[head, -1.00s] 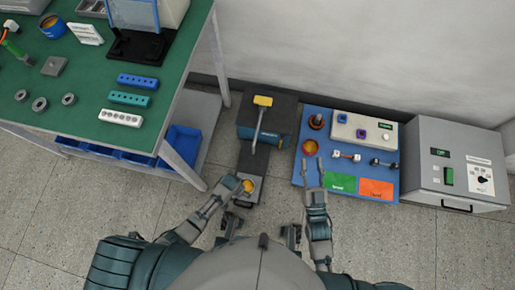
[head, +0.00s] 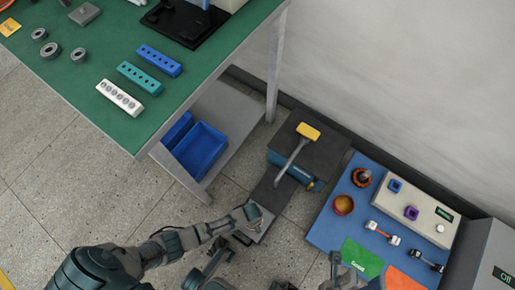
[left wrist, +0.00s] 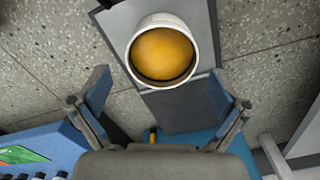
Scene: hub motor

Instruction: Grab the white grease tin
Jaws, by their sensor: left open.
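The white grease tin (left wrist: 150,22) is a round, open tin with orange-yellow grease in it. In the left wrist view it stands upright at the top centre, on a grey plate, just beyond my left gripper (left wrist: 161,88). The fingers of that gripper are spread wide and hold nothing. In the head view my left gripper (head: 250,214) is over the end of the dark stand and mostly hides the tin. My right gripper (head: 349,266) is at the lower edge, beside the blue board, with its fingers apart and empty.
A dark stand with a yellow-topped lever (head: 309,131) is behind the tin. The blue board (head: 325,228) with small parts and a red-brown cup (head: 343,204) lies to the right. The green workbench (head: 60,75) and a blue bin (head: 201,149) are to the left.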

